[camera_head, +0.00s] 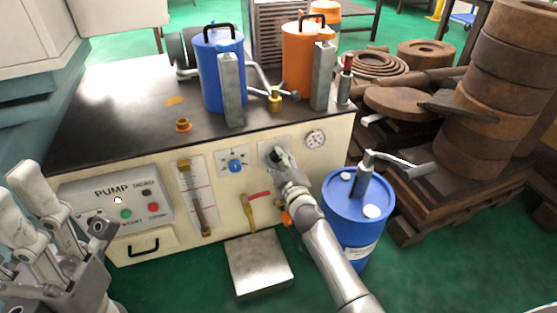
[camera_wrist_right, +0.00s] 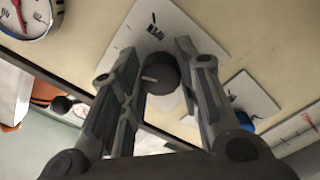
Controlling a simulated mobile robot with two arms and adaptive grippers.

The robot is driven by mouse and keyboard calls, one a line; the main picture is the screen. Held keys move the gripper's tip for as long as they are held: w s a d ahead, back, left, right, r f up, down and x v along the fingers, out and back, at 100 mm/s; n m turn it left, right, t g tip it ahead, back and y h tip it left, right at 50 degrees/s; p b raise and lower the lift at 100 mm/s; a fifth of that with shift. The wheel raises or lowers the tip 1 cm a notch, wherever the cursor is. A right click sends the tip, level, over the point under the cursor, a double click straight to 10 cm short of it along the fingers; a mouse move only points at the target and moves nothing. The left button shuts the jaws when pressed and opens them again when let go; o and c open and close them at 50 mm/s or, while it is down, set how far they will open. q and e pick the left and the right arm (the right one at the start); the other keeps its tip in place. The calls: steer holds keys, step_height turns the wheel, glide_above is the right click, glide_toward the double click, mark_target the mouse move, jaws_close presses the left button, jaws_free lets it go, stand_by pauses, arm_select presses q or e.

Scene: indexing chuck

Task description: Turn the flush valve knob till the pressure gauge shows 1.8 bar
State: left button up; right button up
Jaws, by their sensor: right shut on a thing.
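The dark round knob (camera_head: 276,154) sits on a pale plate on the cream front panel of the machine. My right gripper (camera_head: 281,160) reaches it from below. In the right wrist view the knob (camera_wrist_right: 163,72), with a pale pointer mark, lies between the two fingers (camera_wrist_right: 160,55), and the gripper is shut on it. The pressure gauge (camera_head: 315,139) is up and right of the knob. Its red needle shows in the wrist view on the gauge (camera_wrist_right: 28,14), cut by the frame edge; I cannot read the value. My left gripper (camera_head: 60,215) is at the lower left, away from the knob.
A blue knob (camera_head: 235,166) and a red-handled valve (camera_head: 254,197) are left of my right gripper. The pump button box (camera_head: 115,200) is at the left. A blue drum (camera_head: 352,222) stands close right of my right arm. A metal plate (camera_head: 259,263) lies below the panel.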

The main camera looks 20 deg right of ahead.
steer(key=shift+n, duration=0.8)
steer(key=o, duration=1)
steer(key=s, duration=1.2)
steer(key=shift+d, duration=0.2)
